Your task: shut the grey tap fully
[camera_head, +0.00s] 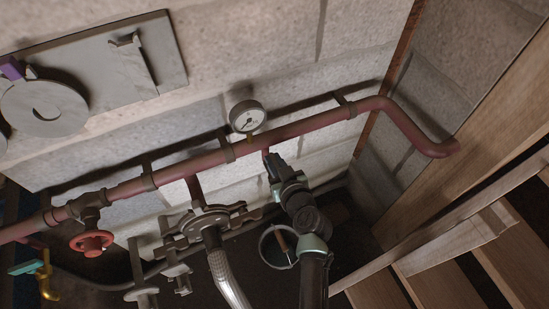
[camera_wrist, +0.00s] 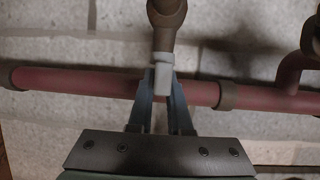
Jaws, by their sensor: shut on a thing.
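The grey tap (camera_wrist: 162,84) shows in the wrist view as a pale grey handle on a brown fitting, in front of the red pipe (camera_wrist: 75,81). My gripper (camera_wrist: 162,75) is shut on this handle, with one dark finger on each side of it. In the head view my gripper (camera_head: 267,159) reaches up to just below the red pipe (camera_head: 290,132), right of centre. The tap cannot be made out there, behind my gripper and wrist. How far the tap is turned is not clear.
A round gauge (camera_head: 247,117) stands on the pipe close above my gripper. A flanged still head (camera_head: 207,221) is close at left. A red handwheel (camera_head: 91,243) and a teal-handled brass tap (camera_head: 45,276) are further left. Wooden stairs (camera_head: 450,283) stand at right.

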